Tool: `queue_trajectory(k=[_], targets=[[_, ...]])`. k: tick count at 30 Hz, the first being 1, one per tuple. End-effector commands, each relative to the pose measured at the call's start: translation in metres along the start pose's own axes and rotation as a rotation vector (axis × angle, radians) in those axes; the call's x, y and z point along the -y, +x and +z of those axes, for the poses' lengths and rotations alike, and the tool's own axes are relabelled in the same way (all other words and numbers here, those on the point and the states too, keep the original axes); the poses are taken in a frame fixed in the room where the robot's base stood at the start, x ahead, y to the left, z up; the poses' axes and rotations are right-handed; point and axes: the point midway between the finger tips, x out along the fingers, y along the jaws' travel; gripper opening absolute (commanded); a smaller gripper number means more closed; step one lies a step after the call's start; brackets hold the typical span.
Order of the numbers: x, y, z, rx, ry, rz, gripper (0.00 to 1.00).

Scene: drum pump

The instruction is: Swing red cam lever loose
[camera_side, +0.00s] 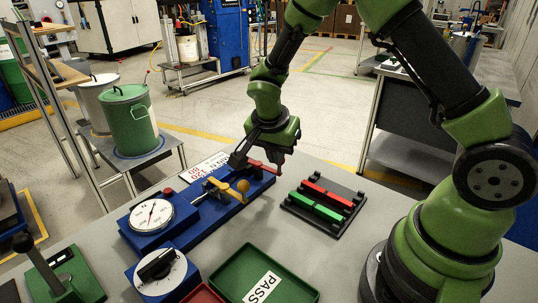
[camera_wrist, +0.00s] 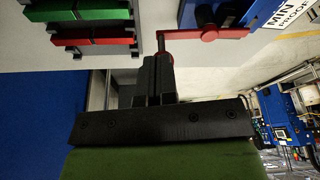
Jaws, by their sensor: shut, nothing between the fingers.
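The red cam lever (camera_wrist: 232,32) is a flat red bar with a round pivot, on the blue fixture (camera_wrist: 195,14) in the wrist view. A dark upright pin or handle with a red base stands at its left end. My gripper (camera_wrist: 158,60) is shut and empty, its fingertips right at that handle; I cannot tell whether they touch. In the side view the red lever (camera_side: 263,167) shows partly beneath my gripper, at the far end of the long blue fixture (camera_side: 222,209). The gripper covers part of it there.
A black rack (camera_side: 324,205) with a red and a green bar stands to the right. A dial gauge (camera_side: 152,214), a yellow clamp with a ball knob (camera_side: 243,186), a rotary switch (camera_side: 161,274) and a green PASS tray (camera_side: 230,277) are nearer. Bare table lies between fixture and rack.

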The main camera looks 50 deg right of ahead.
Motion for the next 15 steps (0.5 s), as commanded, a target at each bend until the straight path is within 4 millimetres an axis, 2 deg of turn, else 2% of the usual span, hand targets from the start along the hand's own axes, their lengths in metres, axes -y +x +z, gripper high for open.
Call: queue_trajectory(k=[15], targets=[[-0.007,0.007,-0.021,0.001,-0.321,-0.099,0.0]])
